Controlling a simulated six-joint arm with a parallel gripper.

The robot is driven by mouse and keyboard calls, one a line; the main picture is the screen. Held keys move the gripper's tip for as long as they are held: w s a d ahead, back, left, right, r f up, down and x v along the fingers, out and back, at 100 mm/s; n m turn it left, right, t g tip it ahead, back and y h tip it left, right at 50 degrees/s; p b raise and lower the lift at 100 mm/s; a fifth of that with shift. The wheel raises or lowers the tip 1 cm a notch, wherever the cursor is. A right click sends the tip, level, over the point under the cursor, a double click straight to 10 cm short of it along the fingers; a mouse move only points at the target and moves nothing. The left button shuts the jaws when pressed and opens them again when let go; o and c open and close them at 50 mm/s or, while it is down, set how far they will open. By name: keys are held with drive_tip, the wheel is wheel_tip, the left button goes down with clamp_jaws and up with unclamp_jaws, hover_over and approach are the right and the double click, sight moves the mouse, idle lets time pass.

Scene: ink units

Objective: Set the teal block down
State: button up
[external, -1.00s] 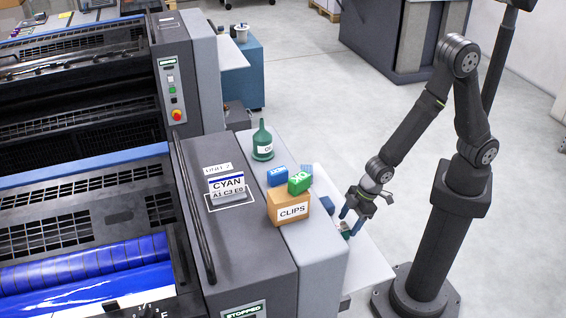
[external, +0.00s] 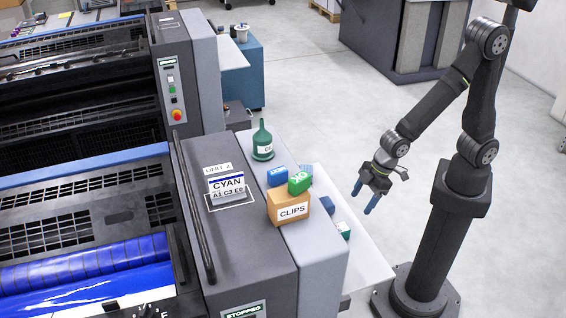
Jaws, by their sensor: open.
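A small teal block (external: 343,229) with a pale face rests on the white side shelf (external: 367,272), close beside the grey press housing. My gripper (external: 362,199) is open and empty, with its two blue fingers spread apart. It hangs above and to the right of the teal block, clear of it.
A dark blue block (external: 327,204) sits on the shelf just behind the teal one. The shelf's front part is bare.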

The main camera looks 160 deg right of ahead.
drive_tip(key=shift+t+h, duration=0.8)
wheel_tip(320, 180, down, 7)
drive_tip(key=shift+a+f, duration=0.15)
drive_tip(key=shift+t+h, duration=0.7)
drive_tip(key=shift+t, duration=0.1)
drive_tip(key=f, duration=0.1)
drive_tip(key=s+a+f, duration=0.1)
drive_tip(key=f, duration=0.1)
drive_tip(key=shift+s+a+f, duration=0.2)
drive_tip(key=shift+s+f, duration=0.05)
drive_tip(key=shift+f, duration=0.1)
drive_tip(key=s+a+r+t+h, duration=0.3)
drive_tip(key=s+a+t+h, duration=0.1)
drive_tip(key=s+a, duration=0.35)
approach(347, 229)
drive_tip(key=d+f, duration=0.1)
drive_tip(key=w+d+f, duration=0.1)
drive_tip(key=d+f, duration=0.1)
drive_tip(key=shift+w+d+f, duration=0.1)
drive_tip(key=shift+d+f, duration=0.1)
drive_tip(key=shift+d, duration=0.05)
drive_tip(key=shift+x, duration=2.7)
drive_tip(key=shift+w+a, duration=0.1)
drive_tip(key=shift+c, duration=0.5)
